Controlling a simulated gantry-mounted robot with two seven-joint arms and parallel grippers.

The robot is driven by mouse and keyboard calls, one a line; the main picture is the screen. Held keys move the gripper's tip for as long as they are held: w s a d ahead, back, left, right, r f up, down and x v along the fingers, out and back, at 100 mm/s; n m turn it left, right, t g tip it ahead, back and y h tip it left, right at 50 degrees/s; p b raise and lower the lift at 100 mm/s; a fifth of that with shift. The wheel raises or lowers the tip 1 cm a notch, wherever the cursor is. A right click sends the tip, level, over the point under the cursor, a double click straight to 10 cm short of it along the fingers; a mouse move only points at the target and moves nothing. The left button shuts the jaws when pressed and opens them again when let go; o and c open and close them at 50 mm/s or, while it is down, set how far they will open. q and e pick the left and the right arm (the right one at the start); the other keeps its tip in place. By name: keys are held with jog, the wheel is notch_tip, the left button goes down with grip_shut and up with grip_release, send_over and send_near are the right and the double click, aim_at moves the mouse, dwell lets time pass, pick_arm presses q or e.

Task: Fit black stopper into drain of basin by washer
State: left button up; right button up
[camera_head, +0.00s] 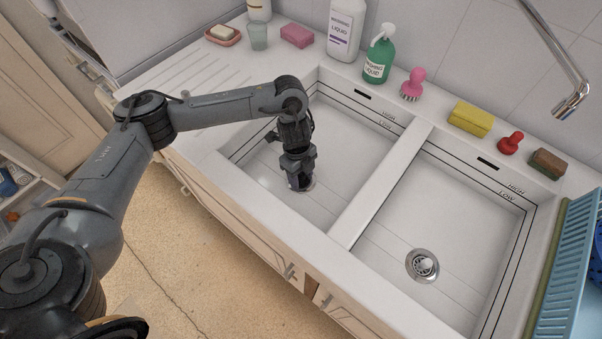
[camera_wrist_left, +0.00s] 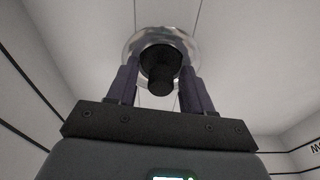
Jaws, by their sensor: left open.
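My left gripper (camera_head: 301,188) reaches down into the left basin (camera_head: 348,137), low over its drain. In the left wrist view its two fingers (camera_wrist_left: 160,92) are open, one on each side of the black stopper (camera_wrist_left: 160,62). The stopper shows a round dark body with a knob toward me, inside the shiny metal drain ring (camera_wrist_left: 133,48). Whether it is fully seated cannot be told. In the head view the gripper hides the stopper, and only a bit of the drain rim (camera_head: 309,188) shows. My right gripper is not in view.
The right basin (camera_head: 455,215) is empty, with an open strainer drain (camera_head: 422,265). A divider (camera_head: 382,187) separates the basins. Along the back ledge stand a green spray bottle (camera_head: 379,58), pink brush (camera_head: 413,84), yellow sponge (camera_head: 471,118) and red knobbed item (camera_head: 511,143). A faucet (camera_head: 571,101) hangs upper right.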

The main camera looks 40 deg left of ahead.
pick_arm(q)
jog(key=shift+r, duration=0.25)
notch_tip(320, 180, up, 12)
jog(key=a+p, duration=0.1)
jog(key=p, duration=0.5)
jog(key=shift+a+p, duration=0.25)
jog(key=shift+p, duration=0.05)
jog(key=shift+f, duration=0.1)
